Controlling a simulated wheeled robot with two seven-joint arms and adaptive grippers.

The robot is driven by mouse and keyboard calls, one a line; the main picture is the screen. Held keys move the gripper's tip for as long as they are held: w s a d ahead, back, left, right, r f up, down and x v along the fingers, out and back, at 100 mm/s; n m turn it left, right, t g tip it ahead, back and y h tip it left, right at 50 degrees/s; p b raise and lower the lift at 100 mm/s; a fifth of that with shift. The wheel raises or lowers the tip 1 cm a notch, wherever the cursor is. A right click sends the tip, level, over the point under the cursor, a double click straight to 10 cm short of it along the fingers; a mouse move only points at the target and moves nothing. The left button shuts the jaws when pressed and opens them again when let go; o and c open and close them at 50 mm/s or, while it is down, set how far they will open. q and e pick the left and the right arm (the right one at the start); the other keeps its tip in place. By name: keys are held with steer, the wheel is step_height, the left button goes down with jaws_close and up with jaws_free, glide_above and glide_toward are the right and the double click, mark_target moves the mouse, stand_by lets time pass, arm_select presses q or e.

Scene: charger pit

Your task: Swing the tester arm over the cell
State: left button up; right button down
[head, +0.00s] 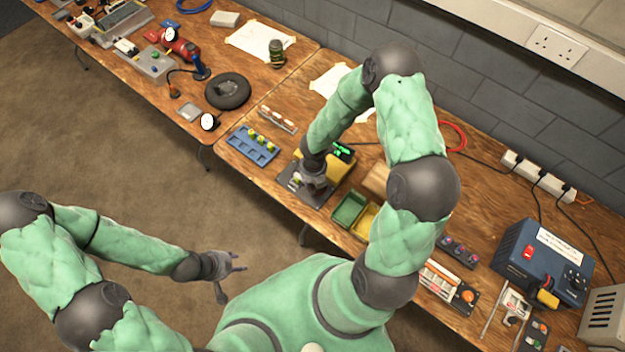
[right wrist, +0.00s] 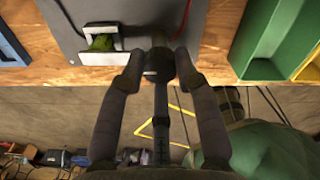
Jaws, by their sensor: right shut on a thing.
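The grey tester plate (head: 290,185) lies on the bench, with a yellow tester box with a dark, green-lit face (head: 338,162) behind it. In the right wrist view a green cell (right wrist: 101,43) sits in a white holder (right wrist: 100,59) on the grey plate. My right gripper (right wrist: 160,62) is shut on the dark end of the tester arm (right wrist: 160,105), which appears as a dark bar between the fingers. The arm end is to the right of the cell, not over it. My left gripper (head: 236,263) is open and empty, off the bench over the floor.
A blue tray (head: 252,145) with several yellow-green cells stands left of the plate. Green (head: 349,209) and yellow (head: 366,219) bins stand close on its right. A blue machine (head: 543,262) is farther right.

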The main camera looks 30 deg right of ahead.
steer(key=shift+n, duration=0.3)
steer(key=c, duration=0.9)
jaws_free()
step_height(320, 180, up, 12)
stand_by(0.4)
